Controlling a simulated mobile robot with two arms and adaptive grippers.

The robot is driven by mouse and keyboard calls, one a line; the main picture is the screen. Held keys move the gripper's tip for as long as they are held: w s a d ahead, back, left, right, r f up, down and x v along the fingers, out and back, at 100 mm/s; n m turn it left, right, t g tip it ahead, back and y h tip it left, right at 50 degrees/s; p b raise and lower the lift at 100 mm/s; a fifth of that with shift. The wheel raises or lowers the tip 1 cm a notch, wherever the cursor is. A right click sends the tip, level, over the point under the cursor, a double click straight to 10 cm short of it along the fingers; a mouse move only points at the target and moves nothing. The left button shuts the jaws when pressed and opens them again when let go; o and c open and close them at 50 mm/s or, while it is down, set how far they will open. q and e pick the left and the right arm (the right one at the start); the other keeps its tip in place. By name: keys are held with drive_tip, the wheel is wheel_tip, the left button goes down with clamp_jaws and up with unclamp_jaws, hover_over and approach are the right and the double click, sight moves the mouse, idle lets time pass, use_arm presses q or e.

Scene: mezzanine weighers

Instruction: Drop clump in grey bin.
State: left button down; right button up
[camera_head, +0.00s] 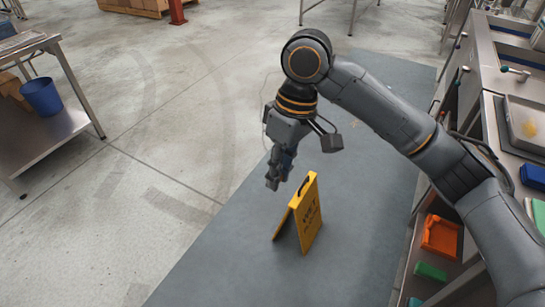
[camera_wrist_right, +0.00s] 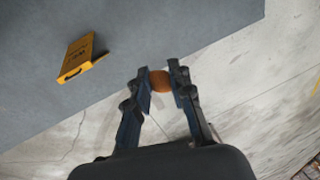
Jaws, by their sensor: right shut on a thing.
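My right gripper (camera_head: 279,178) hangs from its arm over the grey floor mat (camera_head: 350,215), just behind and left of the yellow wet-floor sign. In the right wrist view, the right gripper (camera_wrist_right: 161,76) is shut on a brown, rounded clump (camera_wrist_right: 160,84) held between its fingertips. The clump cannot be made out in the head view. No grey bin can be identified in either view. My left gripper is out of view.
The yellow sign (camera_head: 306,216) stands folded open on the mat; it also shows in the right wrist view (camera_wrist_right: 77,59). A steel table with a blue bin (camera_head: 42,97) stands at left. Steel counters with shelves and an orange tray (camera_head: 440,237) line the right. Concrete floor at left is clear.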

drive_tip(key=f+n, duration=0.1)
drive_tip(key=n, duration=0.1)
drive_tip(key=d+f+n, duration=0.1)
drive_tip(key=n, duration=0.1)
drive_tip(key=s+d+f+n+h, duration=0.1)
drive_tip(key=f+n, duration=0.1)
drive_tip(key=n, duration=0.1)
drive_tip(key=shift+s+g, duration=0.1)
drive_tip(key=shift+g, duration=0.3)
drive_tip(key=shift+d, duration=0.15)
